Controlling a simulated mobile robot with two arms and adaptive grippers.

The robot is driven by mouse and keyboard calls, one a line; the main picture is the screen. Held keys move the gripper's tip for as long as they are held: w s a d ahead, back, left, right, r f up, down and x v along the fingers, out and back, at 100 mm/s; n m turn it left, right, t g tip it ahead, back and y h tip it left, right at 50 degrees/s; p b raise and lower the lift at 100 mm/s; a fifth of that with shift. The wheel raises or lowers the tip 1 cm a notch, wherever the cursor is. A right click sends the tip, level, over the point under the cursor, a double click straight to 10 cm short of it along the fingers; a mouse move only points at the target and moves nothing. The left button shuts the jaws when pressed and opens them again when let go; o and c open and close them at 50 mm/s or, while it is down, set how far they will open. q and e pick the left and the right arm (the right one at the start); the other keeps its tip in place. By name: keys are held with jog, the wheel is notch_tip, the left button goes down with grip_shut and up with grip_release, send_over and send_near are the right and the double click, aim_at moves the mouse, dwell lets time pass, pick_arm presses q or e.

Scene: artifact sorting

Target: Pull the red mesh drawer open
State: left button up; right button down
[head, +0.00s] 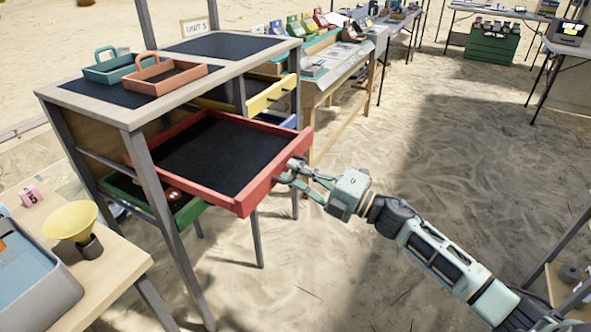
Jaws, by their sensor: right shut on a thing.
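The red mesh drawer (221,155) stands pulled well out of the shelf unit (129,117), below its top, with its dark mesh floor in view and empty. My right gripper (293,175) is shut on the front of the red drawer, at its handle near the right part of the front panel. The gripper covers most of the handle. My right arm reaches in from the lower right. My left gripper is not in view.
A green drawer (126,190) sits below the red one, and yellow (270,96) and blue (290,121) drawers are to its right. Teal (108,68) and orange (171,78) trays stand on the unit. A table with a yellow funnel (72,222) is at lower left. Open sand lies right.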

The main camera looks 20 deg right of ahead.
jog(key=c, duration=2.1)
grip_release()
jog(key=v, duration=1.2)
